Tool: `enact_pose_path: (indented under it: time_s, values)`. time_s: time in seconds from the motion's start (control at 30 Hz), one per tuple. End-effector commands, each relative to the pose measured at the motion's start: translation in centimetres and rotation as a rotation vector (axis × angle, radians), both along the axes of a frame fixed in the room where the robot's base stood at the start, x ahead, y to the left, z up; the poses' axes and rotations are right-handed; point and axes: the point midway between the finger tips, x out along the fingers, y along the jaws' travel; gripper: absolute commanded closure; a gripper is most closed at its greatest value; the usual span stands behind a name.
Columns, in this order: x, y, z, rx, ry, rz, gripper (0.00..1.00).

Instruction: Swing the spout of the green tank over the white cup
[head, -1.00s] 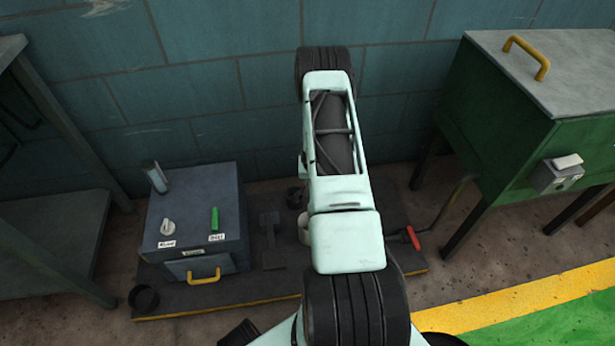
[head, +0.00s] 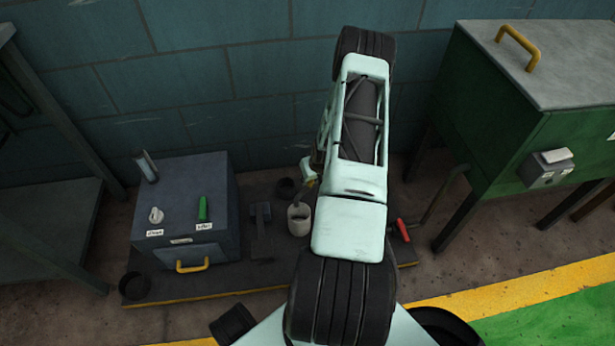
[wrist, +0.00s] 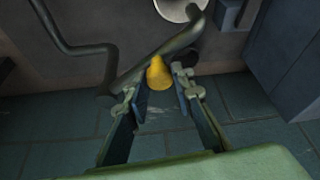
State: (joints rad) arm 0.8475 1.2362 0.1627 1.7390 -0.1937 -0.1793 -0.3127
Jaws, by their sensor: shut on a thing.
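The green tank (head: 500,160) stands at the right on legs, with a dark pipe (head: 447,195) below it. The white cup (head: 299,222) stands on the dark base board, left of my arm; its rim shows at the top of the wrist view (wrist: 172,9). The dark spout (wrist: 140,80) crosses the wrist view, its end overlapping the cup's lower right rim; I cannot tell exactly how centred it is. My gripper (wrist: 160,85) is shut on the spout's yellow knob (wrist: 160,74), one finger on each side. In the head view my arm hides most of the spout.
A blue-grey box (head: 190,215) with a yellow handle stands left of the cup. A dark upright part (head: 261,225) stands between them. A red lever (head: 402,229) is right of my arm. The tiled wall (head: 250,80) is close behind. A grey shelf (head: 50,220) stands at far left.

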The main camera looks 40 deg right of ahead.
Motion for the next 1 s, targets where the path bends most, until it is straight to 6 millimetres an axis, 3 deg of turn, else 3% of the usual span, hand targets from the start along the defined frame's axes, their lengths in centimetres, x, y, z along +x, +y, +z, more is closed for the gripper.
enact_pose_path:
  time_s: [0.67, 0.7, 0.83, 1.0]
  values:
    - [-0.66, -0.10, -0.01, 0.000, 0.001, 0.058, 1.00]
    - [-0.66, -0.10, -0.02, 0.000, 0.001, 0.058, 0.73]
    - [-0.66, -0.11, -0.02, 0.000, 0.001, 0.057, 0.60]
    - [-0.66, -0.11, -0.02, 0.000, 0.001, 0.057, 0.60]
